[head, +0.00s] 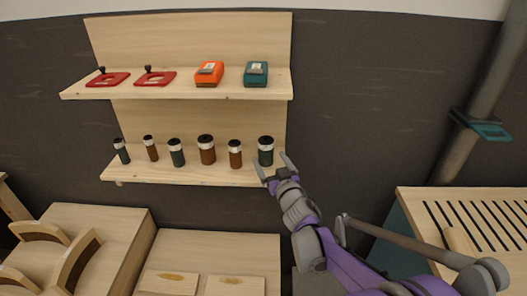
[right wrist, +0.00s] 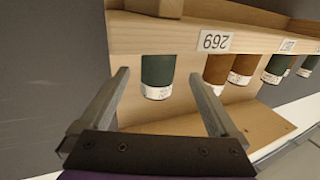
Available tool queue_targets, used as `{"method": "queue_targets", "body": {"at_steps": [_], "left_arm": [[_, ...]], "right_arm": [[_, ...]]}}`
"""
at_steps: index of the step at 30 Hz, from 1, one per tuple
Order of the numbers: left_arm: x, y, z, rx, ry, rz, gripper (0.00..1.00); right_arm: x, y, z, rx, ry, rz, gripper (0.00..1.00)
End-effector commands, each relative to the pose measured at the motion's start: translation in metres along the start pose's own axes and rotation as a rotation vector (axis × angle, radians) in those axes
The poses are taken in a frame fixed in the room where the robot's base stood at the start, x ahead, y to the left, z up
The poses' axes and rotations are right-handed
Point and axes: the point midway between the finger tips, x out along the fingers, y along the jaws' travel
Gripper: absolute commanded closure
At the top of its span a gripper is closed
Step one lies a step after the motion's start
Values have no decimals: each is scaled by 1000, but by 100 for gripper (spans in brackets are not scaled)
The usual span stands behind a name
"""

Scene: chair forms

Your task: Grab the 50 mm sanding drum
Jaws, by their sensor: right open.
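Several sanding drums stand upright in a row on the lower wooden shelf (head: 190,173), some dark green and some brown, with black tops and white bands. I cannot read their sizes, so I cannot tell which is the 50 mm one. The rightmost green drum (head: 265,150) is wide. My right gripper (head: 272,167) is open and empty at the right end of this shelf, just in front of that drum. In the right wrist view, a green drum (right wrist: 158,72) shows beyond and between the open fingers (right wrist: 160,95), apart from them. My left gripper is not in view.
The upper shelf (head: 180,90) holds two red items (head: 108,79), an orange block (head: 209,74) and a teal block (head: 256,74). Brown drums (right wrist: 217,70) stand beside the green drum in the wrist view. A slatted bench (head: 430,205) stands right.

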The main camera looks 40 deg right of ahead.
Motion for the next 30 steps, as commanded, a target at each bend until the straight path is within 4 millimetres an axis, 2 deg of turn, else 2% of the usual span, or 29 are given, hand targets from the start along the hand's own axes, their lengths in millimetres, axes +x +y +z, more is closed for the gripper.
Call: {"method": "queue_targets", "body": {"at_steps": [5, 13, 22, 23, 30], "left_arm": [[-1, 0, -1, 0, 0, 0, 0], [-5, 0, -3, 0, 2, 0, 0], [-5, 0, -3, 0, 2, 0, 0], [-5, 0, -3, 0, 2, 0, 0], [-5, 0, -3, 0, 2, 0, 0]], "right_arm": [[14, 1, 1, -1, 0, 0, 4], [51, 3, 3, 0, 0, -1, 4], [56, 3, 4, -1, 0, 0, 4], [56, 3, 4, -1, 0, 0, 7], [56, 3, 4, -1, 0, 0, 51]]}}
